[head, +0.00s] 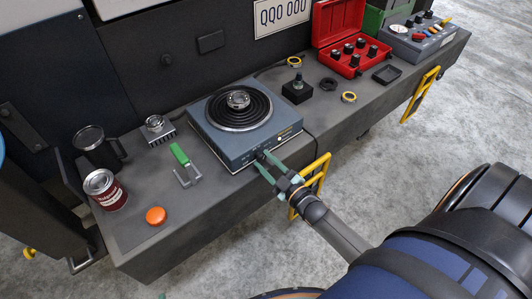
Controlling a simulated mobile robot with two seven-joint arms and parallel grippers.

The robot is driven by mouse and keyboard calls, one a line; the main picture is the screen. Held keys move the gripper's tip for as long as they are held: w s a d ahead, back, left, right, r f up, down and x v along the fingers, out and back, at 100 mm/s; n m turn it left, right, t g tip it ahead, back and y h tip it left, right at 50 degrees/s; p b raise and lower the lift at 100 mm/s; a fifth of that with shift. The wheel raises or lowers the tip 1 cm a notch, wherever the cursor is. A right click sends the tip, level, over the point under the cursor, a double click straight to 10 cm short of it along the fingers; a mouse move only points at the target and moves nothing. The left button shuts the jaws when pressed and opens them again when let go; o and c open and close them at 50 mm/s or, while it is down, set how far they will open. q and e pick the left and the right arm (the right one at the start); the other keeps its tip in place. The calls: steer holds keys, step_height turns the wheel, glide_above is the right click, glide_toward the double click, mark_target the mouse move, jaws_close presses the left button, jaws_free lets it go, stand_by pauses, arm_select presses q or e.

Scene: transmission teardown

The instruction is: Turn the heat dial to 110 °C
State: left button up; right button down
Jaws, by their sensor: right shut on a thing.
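The hot plate (204,127) is a blue-grey box with a black coil on top, standing on the dark bench. Its heat dial is on the front panel, mostly hidden by my right gripper (263,157). The right gripper, with green fingers, reaches in from the lower right and is shut on the dial. The dial's pointer and temperature marks cannot be read. A small lit spot (279,138) shows on the panel right of the gripper. A small green tip (162,296) at the bottom edge may be my left gripper; its jaws are not visible.
A small metal part (238,99) sits on the coil. Left are a green-handled tool (180,155), a red-labelled can (105,190), a dark mug (97,147) and an orange button (155,216). A red case (349,61) stands right. A yellow handle (322,173) juts from the bench front near my right gripper.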

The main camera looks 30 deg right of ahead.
steer(key=m, duration=0.2)
steer(key=shift+r+m+p, duration=0.15)
steer(key=shift+m+p, duration=0.2)
steer(key=shift+m, duration=0.05)
arm_select(q)
steer(key=shift+s+a+r+p, duration=0.2)
steer(key=shift+s+a+p, duration=0.15)
steer(key=shift+s+a, duration=0.2)
arm_select(e)
steer(key=shift+m, duration=2)
steer(key=shift+c, duration=2.4)
jaws_free()
steer(key=shift+s, duration=0.55)
arm_select(q)
steer(key=shift+s+a+r+y+p, duration=0.2)
steer(key=shift+a+y+p, duration=0.1)
steer(key=shift+p, duration=0.15)
arm_select(e)
steer(key=s+d, duration=0.1)
steer(key=s, duration=1)
steer(key=shift+s, duration=0.15)
